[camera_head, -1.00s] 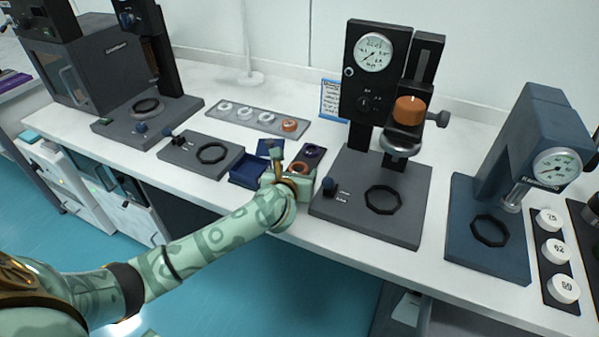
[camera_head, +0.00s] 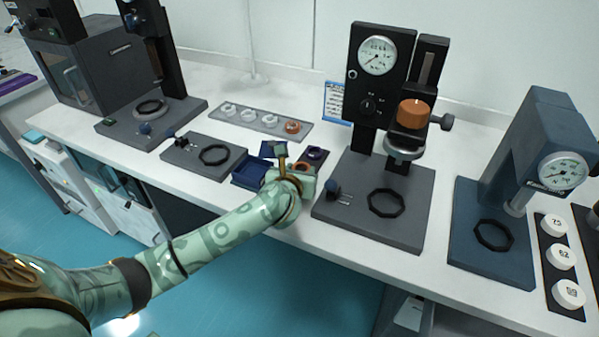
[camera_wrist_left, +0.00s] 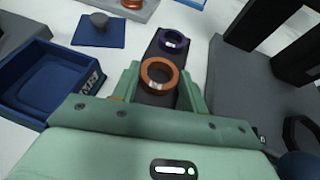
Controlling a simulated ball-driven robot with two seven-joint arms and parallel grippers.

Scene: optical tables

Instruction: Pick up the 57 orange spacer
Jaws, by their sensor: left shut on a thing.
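An orange ring spacer (camera_wrist_left: 158,74) lies between the jaws of my left gripper (camera_wrist_left: 158,84) in the left wrist view. The jaws are shut on it, one finger on each side, over a dark narrow holder (camera_wrist_left: 152,98). I cannot read a 57 on it, and I cannot tell whether it is lifted clear of the holder. In the head view my left gripper (camera_head: 289,172) is at the front of the bench, and its hand hides most of the spacer. My right gripper is out of view.
A purple ring (camera_wrist_left: 172,42) sits just beyond the spacer on the same holder. An open blue box (camera_wrist_left: 45,88) and its blue lid (camera_wrist_left: 98,31) lie to the left. A dial gauge stand (camera_head: 380,205) is close on the right. A grey tray (camera_head: 262,118) with several rings lies behind.

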